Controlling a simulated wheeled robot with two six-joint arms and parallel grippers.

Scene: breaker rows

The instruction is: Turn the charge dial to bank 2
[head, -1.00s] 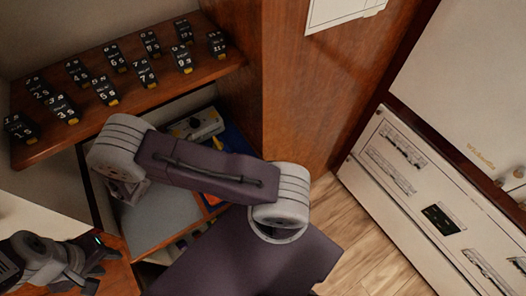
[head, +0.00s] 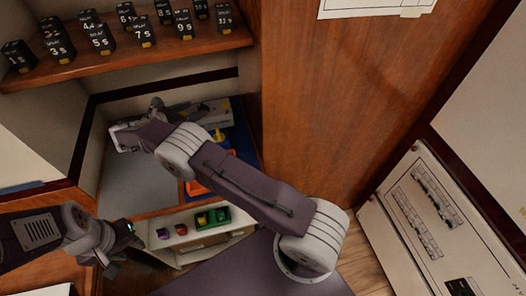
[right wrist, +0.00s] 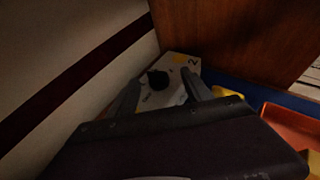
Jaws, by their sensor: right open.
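The charge dial is a black knob (right wrist: 157,79) on a pale box, seen in the right wrist view. A dark "2" and a yellow patch show on the box to the right of the knob. In the head view the pale box (head: 216,112) stands at the back of the lower compartment, partly behind my right arm. My right gripper (right wrist: 163,92) is open, with one finger on each side of the knob in that view. I cannot tell whether the fingers touch it. The knob's pointer direction is too dark to read. My left gripper (head: 128,250) looks open and empty at the lower left.
A wooden shelf (head: 110,63) with several numbered black blocks runs above the compartment. A wooden panel (head: 335,100) stands to the right. Blue and orange trays (right wrist: 290,125) lie beside the box. A low shelf (head: 205,238) holds small coloured items. A white panel (head: 425,210) stands far right.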

